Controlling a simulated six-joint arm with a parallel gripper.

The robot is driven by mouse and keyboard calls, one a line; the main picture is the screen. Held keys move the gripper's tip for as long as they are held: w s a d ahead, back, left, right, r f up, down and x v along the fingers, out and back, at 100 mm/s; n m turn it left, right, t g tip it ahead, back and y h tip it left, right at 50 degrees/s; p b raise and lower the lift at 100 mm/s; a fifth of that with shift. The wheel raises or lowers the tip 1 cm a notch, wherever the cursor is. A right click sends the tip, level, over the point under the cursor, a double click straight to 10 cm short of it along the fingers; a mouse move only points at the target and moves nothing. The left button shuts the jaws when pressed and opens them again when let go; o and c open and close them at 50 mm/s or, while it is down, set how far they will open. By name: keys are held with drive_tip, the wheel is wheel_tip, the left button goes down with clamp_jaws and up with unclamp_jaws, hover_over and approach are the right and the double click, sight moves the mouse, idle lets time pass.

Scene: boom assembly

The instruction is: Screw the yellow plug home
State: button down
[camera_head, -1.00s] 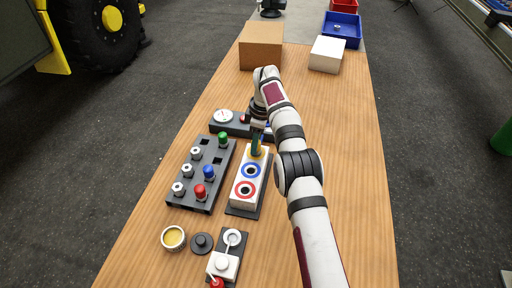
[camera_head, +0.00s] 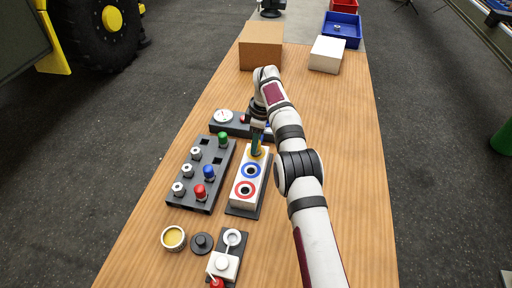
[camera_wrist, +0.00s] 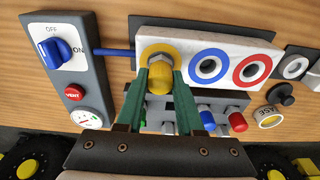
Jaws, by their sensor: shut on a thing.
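The yellow plug (camera_wrist: 159,75) sits at the yellow-ringed port of the white block (camera_wrist: 222,46), at the end nearest the control panel. My gripper (camera_wrist: 160,88) is shut on the yellow plug, with one green finger on each side of it. In the head view my gripper (camera_head: 257,147) points down at the far end of the white block (camera_head: 238,192), and its fingers hide most of the plug. The blue-ringed port (camera_head: 250,171) and the red-ringed port (camera_head: 245,189) on the block are open. How deep the plug sits cannot be told.
A dark rack (camera_head: 186,203) with green, blue and red plugs stands left of the block. The control panel (camera_head: 236,129) with a gauge and knob lies beyond it. A yellow grease tin (camera_head: 173,238), a black cap (camera_head: 201,243) and a small fixture (camera_head: 224,265) lie in front.

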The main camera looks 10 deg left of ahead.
idle(0.3)
drive_tip(key=m, duration=0.6)
drive_tip(key=shift+t, duration=0.4)
drive_tip(key=m, duration=0.6)
drive_tip(key=shift+f+h, duration=0.1)
drive_tip(key=shift+h, duration=0.3)
drive_tip(key=shift+m, duration=0.4)
drive_tip(key=c, duration=1.1)
unclamp_jaws()
drive_tip(key=shift+m+t, duration=0.3)
drive_tip(key=shift+m, duration=0.7)
clamp_jaws()
